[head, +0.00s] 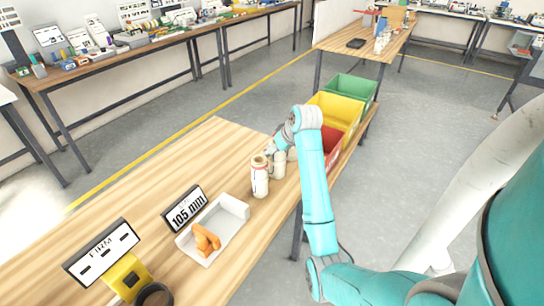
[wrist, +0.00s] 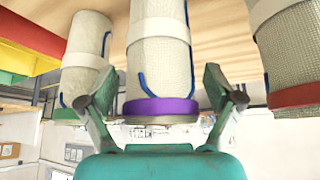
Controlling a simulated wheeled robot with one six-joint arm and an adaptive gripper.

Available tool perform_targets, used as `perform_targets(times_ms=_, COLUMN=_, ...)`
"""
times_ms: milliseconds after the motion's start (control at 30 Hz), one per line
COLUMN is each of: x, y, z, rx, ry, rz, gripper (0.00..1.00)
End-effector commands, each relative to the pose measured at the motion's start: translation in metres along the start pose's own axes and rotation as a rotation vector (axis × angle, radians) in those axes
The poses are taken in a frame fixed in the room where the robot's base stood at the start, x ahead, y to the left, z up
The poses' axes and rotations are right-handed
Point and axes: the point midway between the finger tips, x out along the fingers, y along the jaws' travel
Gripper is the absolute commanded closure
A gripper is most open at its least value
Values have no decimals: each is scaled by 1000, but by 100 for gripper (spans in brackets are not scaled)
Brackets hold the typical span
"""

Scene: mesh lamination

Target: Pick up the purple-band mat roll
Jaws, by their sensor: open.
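The purple-band mat roll (wrist: 158,60) is in the middle of the wrist view, a pale mesh cylinder with a purple band (wrist: 160,108) near one end and blue strips along it. My gripper (wrist: 160,76) is open, with one finger on each side of this roll; I cannot tell whether either finger touches it. In the head view my gripper (head: 281,143) is over the group of rolls at the table's right edge. A pale roll there (head: 279,166) seems to be the same one, but its band colour is not clear.
A red-band roll (wrist: 292,45) and another pale roll (wrist: 88,45) stand close on either side. A roll also stands nearer in the head view (head: 260,178). A grey tray (head: 232,216) with an orange item, a 105 mm sign (head: 186,209) and yellow bin (head: 340,108) are nearby.

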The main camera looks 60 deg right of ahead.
Motion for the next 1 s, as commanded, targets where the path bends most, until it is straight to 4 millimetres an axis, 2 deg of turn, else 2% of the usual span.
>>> perform_targets(times_ms=133, x=0, y=0, z=0, rx=0, ry=1, rz=0, gripper=9)
perform_targets(times_ms=167, x=0, y=0, z=0, rx=0, ry=1, rz=0, gripper=12)
perform_targets(times_ms=400, x=0, y=0, z=0, rx=0, ry=0, rz=0, gripper=72)
perform_targets(times_ms=467, x=0, y=0, z=0, rx=0, ry=0, rz=0, gripper=83)
perform_targets(times_ms=767, x=-4, y=0, z=-4, rx=-1, ry=2, rz=0, gripper=83)
perform_targets(times_ms=1000, x=-36, y=0, z=-25, rx=-3, ry=6, rz=2, gripper=83)
